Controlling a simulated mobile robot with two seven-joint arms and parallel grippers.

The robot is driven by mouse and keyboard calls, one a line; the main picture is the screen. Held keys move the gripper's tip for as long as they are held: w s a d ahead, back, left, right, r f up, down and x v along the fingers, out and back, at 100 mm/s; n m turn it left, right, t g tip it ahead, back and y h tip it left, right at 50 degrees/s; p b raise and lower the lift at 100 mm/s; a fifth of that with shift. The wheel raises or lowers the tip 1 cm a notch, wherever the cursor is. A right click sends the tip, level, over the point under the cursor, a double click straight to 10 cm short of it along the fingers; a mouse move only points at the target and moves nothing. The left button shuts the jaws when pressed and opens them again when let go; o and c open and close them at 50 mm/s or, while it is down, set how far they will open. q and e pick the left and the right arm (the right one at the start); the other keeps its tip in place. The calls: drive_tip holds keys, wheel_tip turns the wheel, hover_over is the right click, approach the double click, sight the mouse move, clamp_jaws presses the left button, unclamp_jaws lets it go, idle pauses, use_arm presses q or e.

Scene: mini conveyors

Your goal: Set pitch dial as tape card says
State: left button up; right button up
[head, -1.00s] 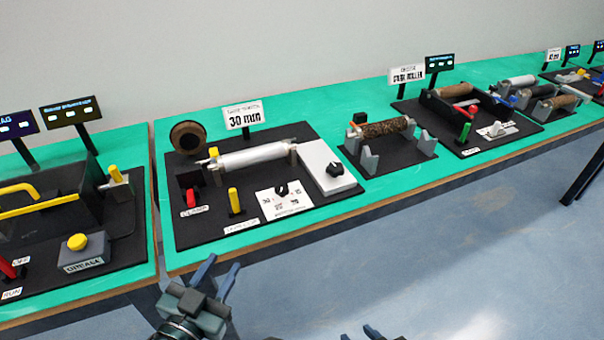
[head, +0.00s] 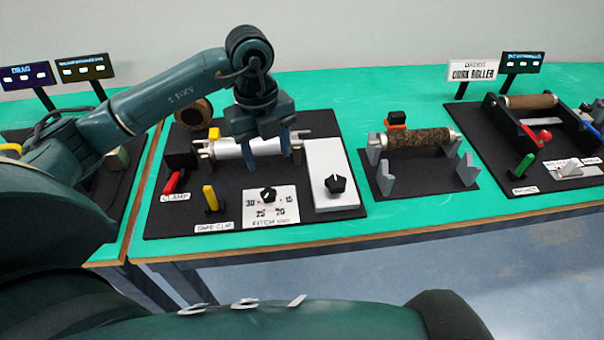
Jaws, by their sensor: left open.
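The pitch dial (head: 268,194) is a black knob on a white plate marked 30, 25, 20 and 15, with PITCH below. Which mark its pointer faces is too small to tell. My left gripper (head: 269,160) is open, pointing down over the white roller (head: 228,149), beyond the dial and apart from it. The tape card, which reads 30 mm in the earlier view, is now hidden behind my left arm and gripper. My right gripper is not in view.
A second black knob (head: 335,184) sits on a white block (head: 330,155) right of the dial. The yellow tape-clip lever (head: 210,196) and red clamp lever (head: 174,182) stand left. A brown cork roller (head: 418,139) on grey supports is farther right.

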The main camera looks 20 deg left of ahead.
sight(268, 192)
use_arm(q)
drive_tip(key=shift+y, duration=0.4)
drive_tip(key=f, duration=0.3)
drive_tip(key=a+f+p, duration=0.1)
drive_tip(key=f, duration=0.7)
drive_tip(key=shift+w+a+f, duration=0.2)
drive_tip(key=shift+f, duration=0.55)
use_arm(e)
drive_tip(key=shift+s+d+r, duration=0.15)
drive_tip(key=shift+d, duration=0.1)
use_arm(q)
drive_tip(key=c, duration=1)
drive_tip(key=shift+o, duration=0.2)
